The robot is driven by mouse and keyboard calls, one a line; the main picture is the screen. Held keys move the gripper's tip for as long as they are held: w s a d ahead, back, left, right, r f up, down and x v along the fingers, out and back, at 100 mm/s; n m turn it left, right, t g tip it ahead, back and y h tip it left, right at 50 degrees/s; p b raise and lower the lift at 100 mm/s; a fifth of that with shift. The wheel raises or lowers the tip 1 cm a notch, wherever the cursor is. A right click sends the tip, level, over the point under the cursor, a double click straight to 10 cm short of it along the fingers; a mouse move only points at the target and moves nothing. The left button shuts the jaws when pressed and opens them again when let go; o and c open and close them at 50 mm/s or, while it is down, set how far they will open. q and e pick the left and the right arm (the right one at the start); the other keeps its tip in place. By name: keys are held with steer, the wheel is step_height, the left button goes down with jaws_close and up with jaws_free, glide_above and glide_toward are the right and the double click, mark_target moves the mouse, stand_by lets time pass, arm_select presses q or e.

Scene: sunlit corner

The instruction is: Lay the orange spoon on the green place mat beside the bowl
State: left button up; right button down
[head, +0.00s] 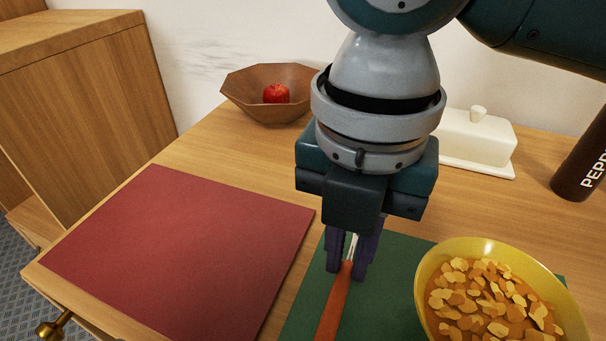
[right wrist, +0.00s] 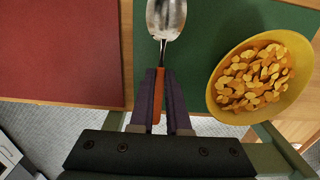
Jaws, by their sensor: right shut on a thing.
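The orange spoon has an orange handle (head: 335,305) and a metal bowl end (right wrist: 166,18). My right gripper (head: 349,272) is shut on the handle; its fingers show on both sides of it in the right wrist view (right wrist: 160,75). The spoon is over the left part of the green place mat (head: 405,262), pointing away from me. I cannot tell whether it touches the mat. The yellow bowl (head: 428,275), full of flakes, stands on the mat's right side, apart from the spoon. My left gripper is not in view.
A dark red mat (head: 185,250) lies bare to the left. Behind are a wooden bowl (head: 240,88) with a red apple (head: 276,94) and a white butter dish (head: 475,140). A dark pepper mill (head: 580,165) stands at the right. A strip of green mat between spoon and yellow bowl is clear.

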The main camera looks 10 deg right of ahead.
mark_target(346, 268)
step_height(346, 268, down, 4)
steer(key=shift+f+b, duration=0.15)
steer(key=shift+b, duration=0.5)
steer(key=c, duration=1.4)
jaws_free()
steer(key=shift+f, duration=0.1)
steer(key=o, duration=0.5)
step_height(346, 268, up, 12)
steer(key=p, duration=0.3)
steer(key=shift+f+p, duration=0.15)
steer(key=shift+p, duration=0.25)
steer(key=shift+r, duration=0.35)
